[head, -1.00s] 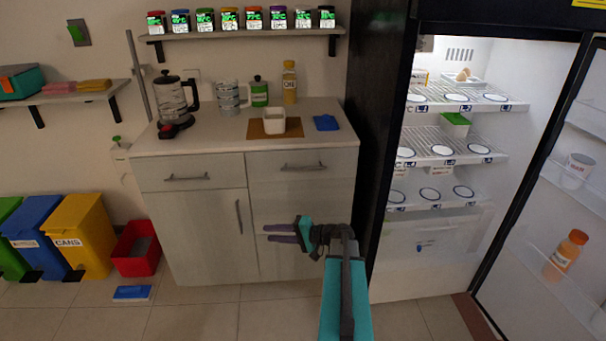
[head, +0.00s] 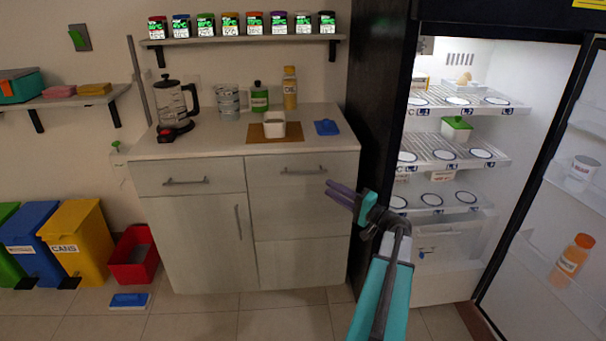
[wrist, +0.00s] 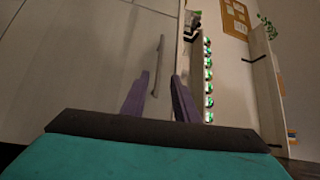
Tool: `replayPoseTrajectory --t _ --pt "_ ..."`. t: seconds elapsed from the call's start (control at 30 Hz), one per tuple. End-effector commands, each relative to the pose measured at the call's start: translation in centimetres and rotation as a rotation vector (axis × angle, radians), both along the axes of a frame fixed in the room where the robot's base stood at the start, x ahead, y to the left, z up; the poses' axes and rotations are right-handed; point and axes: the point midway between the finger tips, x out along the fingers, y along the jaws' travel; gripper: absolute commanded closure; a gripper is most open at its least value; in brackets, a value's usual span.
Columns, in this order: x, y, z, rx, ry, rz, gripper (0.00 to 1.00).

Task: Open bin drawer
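All fronts look closed. My gripper (head: 331,189) is in front of the cabinet's right side, right of and lower than that handle in the head view. In the wrist view my gripper (wrist: 160,78) has its two purple fingers apart, and a bar handle (wrist: 160,60) shows ahead, in line with the gap. Contact with it cannot be seen.
The open fridge (head: 450,200) stands close on the right, its dark side wall near my arm. Coloured bins (head: 82,245) and a red box (head: 133,258) sit at left. The floor before the cabinet is clear.

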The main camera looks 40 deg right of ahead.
Motion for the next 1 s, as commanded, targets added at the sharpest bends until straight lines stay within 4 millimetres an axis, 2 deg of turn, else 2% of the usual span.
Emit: replayPoseTrajectory --t 0.17,0.37,1.0 --pt "0.5 0.1 0.0 0.000 0.001 0.001 0.73" --pt "2.2 0.2 0.2 0.000 0.001 0.002 0.73" --pt "11.1 1.0 1.5 0.000 0.000 0.002 0.73"
